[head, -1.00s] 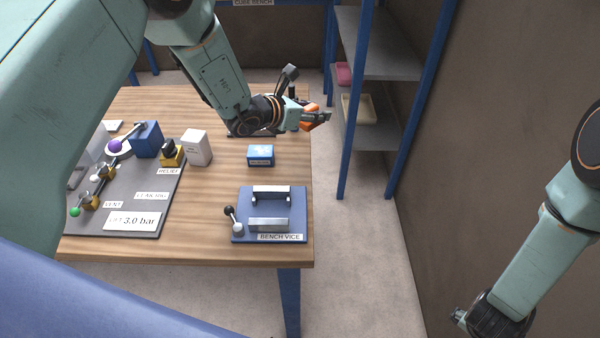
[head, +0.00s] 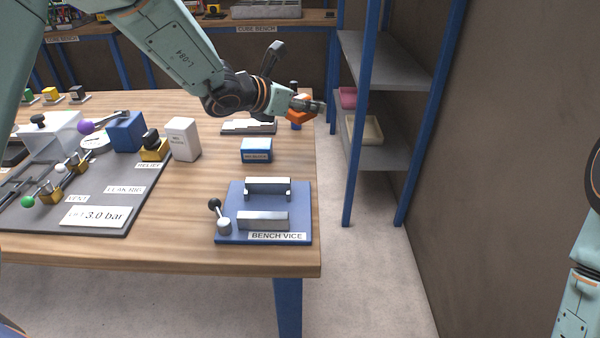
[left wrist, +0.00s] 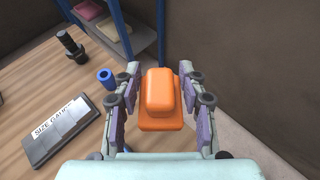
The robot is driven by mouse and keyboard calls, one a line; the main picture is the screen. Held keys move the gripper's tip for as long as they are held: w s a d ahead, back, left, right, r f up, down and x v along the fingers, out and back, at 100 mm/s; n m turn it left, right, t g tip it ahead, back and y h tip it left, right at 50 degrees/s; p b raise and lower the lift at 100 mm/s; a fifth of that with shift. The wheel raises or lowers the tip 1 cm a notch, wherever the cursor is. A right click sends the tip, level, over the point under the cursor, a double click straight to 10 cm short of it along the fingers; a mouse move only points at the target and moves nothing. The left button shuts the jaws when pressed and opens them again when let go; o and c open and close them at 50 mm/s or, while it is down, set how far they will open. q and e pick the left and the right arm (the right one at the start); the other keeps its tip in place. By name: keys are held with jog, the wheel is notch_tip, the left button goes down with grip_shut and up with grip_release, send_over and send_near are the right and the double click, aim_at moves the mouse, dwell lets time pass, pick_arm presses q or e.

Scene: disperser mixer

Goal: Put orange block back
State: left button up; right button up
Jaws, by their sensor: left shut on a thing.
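The orange block (left wrist: 160,95) is held between the two fingers of my left gripper (left wrist: 160,98) in the left wrist view. In the head view the orange block (head: 300,107) shows partly behind the fingers of my left gripper (head: 312,106), above the table's right end. The gripper is shut on it, and the block looks clear of the tabletop. My right arm shows at the right edge of the head view, but its gripper is out of the picture.
A grey size gauge plate (left wrist: 62,130) lies on the table, with a blue cylinder (left wrist: 106,77) and a dark upright piece (left wrist: 70,43) near it. A bench vice (head: 262,212) stands at the front right. Shelves with pink (head: 348,97) and cream (head: 366,129) trays stand beyond the table. A cube bench (head: 270,22) is behind.

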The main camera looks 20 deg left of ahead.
aim_at(304, 155)
pick_arm(q)
jog(key=shift+s+a+f+b, duration=0.1)
jog(key=shift+f+b, duration=0.05)
jog(key=shift+b, duration=0.2)
notch_tip(304, 155, down, 10)
jog(key=shift+b, duration=0.95)
pick_arm(e)
jog(key=shift+s+a+f, duration=0.2)
jog(key=shift+s+f, duration=0.05)
jog(key=shift+f, duration=0.4)
jog(key=shift+s+a+f, duration=0.15)
jog(key=shift+s+f, duration=0.1)
jog(key=shift+f, duration=0.35)
pick_arm(q)
jog(key=shift+f, duration=0.2)
jog(key=o, duration=1.1)
jog(key=shift+c, duration=0.2)
jog(key=shift+o, duration=0.3)
pick_arm(e)
jog(key=shift+f, duration=0.2)
